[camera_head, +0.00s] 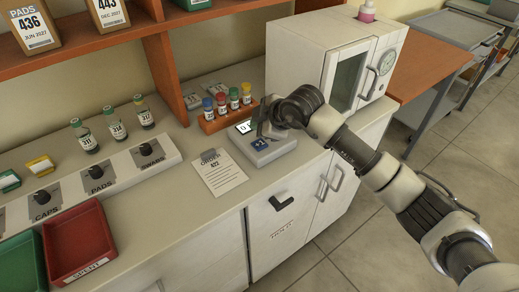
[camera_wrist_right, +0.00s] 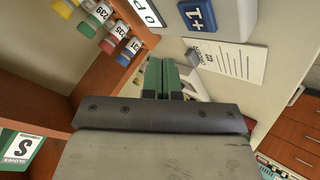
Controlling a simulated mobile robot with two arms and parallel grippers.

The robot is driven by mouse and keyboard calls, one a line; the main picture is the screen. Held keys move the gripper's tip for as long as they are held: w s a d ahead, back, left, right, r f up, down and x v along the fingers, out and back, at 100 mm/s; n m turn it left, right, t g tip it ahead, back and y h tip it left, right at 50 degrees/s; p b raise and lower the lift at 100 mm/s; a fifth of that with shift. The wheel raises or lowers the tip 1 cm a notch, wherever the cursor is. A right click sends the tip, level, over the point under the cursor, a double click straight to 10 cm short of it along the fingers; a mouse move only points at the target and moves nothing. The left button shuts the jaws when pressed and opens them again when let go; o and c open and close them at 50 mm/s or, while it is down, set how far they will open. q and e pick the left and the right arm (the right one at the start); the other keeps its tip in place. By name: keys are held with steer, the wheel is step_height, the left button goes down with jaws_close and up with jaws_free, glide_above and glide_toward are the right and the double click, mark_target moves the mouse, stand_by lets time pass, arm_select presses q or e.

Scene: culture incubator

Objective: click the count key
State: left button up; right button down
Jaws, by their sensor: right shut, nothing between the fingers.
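The counter (camera_head: 272,153) is a pale grey box on the worktop, with a small display (camera_head: 244,127) on its far left part. Its blue count key (camera_head: 260,144) is on the near part of the top. In the right wrist view the key (camera_wrist_right: 198,16) is marked +1 and lies at the top, right of the display (camera_wrist_right: 145,14). My right gripper (camera_head: 264,127) is over the counter's far part, beyond the key, and partly covers the counter. In the right wrist view its green fingertips (camera_wrist_right: 160,62) are together and empty, apart from the key. My left gripper is not in view.
A rack (camera_head: 228,119) of several coloured-cap vials stands behind the counter. An order sheet (camera_head: 219,172) lies to its left, and a white incubator (camera_head: 305,55) stands at the right. A red tray (camera_head: 104,268) and a labelled strip with black knobs (camera_head: 125,160) are further left.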

mark_target(259, 145)
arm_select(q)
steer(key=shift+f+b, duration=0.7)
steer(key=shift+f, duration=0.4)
arm_select(e)
steer(key=shift+f, duration=1.65)
steer(key=shift+f, duration=0.1)
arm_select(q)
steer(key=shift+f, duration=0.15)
arm_select(e)
steer(key=shift+f, duration=0.3)
arm_select(q)
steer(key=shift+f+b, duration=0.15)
steer(key=shift+b, duration=0.15)
arm_select(e)
steer(key=shift+f, duration=0.4)
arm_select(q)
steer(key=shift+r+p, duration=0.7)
arm_select(e)
steer(key=shift+r, duration=0.8)
step_height(259, 145, up, 5)
steer(key=p, duration=0.4)
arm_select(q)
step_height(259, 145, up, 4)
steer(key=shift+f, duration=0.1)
